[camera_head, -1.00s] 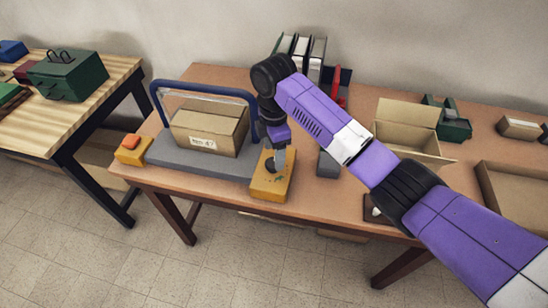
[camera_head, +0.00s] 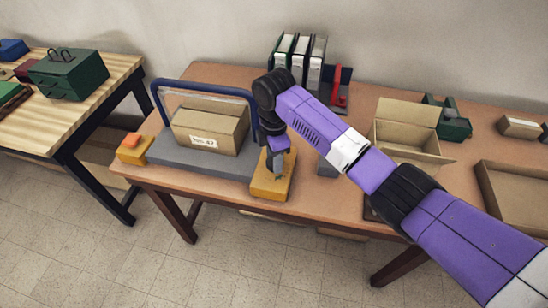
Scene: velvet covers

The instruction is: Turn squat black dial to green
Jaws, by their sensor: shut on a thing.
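A yellow box (camera_head: 268,189) sits near the front edge of the brown table, at the right end of a grey platform. My gripper (camera_head: 277,173) points down onto the top of this box and is shut on the squat black dial there. The fingers and wrist hide the dial, so its pointer and the green mark cannot be read.
A blue hoop (camera_head: 205,86) arches over a cardboard box (camera_head: 209,130) on the grey platform (camera_head: 190,157), close left of my gripper. A yellow block with an orange top (camera_head: 133,148) stands at the platform's left end. Binders (camera_head: 297,58) and an open carton (camera_head: 408,129) stand further back and right.

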